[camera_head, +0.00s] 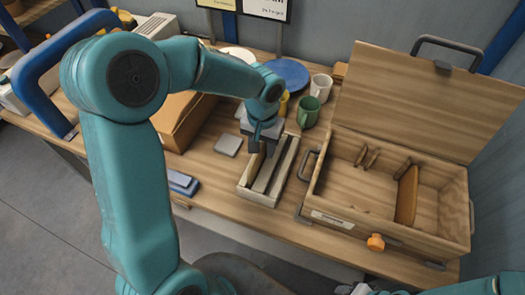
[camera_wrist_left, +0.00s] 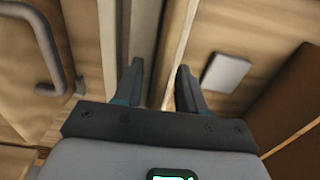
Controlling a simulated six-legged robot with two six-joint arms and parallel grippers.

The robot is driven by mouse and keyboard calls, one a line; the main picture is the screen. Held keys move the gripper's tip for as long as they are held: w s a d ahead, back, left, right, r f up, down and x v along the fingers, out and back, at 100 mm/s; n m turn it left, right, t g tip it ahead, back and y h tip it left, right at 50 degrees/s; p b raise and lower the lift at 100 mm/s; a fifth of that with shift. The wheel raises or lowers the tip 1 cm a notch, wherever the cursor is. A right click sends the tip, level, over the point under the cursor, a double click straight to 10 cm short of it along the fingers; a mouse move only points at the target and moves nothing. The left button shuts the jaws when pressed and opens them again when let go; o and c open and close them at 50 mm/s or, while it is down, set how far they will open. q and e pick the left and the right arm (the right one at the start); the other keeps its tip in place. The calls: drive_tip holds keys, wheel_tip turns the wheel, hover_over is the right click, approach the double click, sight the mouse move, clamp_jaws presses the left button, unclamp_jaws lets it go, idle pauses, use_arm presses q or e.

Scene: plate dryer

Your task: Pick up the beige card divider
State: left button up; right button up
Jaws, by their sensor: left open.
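A narrow pale tray (camera_head: 243,190) on the wooden bench holds long upright strips. One beige strip (camera_head: 266,172) in it looks like the card divider, though I cannot be sure which strip it is. My left gripper (camera_head: 262,147) is over the far part of the tray, pointing down. In the left wrist view, my left gripper (camera_wrist_left: 158,88) is open, with a pale beige strip (camera_wrist_left: 174,50) running lengthwise between the fingers. I cannot tell whether either finger touches it.
An open wooden box (camera_head: 345,195) with a brown partition (camera_head: 407,196) and raised lid stands right of the tray. A green mug (camera_head: 308,112), white mug (camera_head: 321,87) and blue plate (camera_head: 290,74) stand behind. A grey block (camera_head: 228,145) and cardboard box (camera_head: 183,120) are left.

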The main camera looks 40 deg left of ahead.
use_arm(q)
drive_tip(key=shift+a+f, duration=0.1)
drive_tip(key=shift+f, duration=0.65)
drive_tip(key=shift+s, duration=0.1)
clamp_jaws()
wheel_tip(320, 180, up, 20)
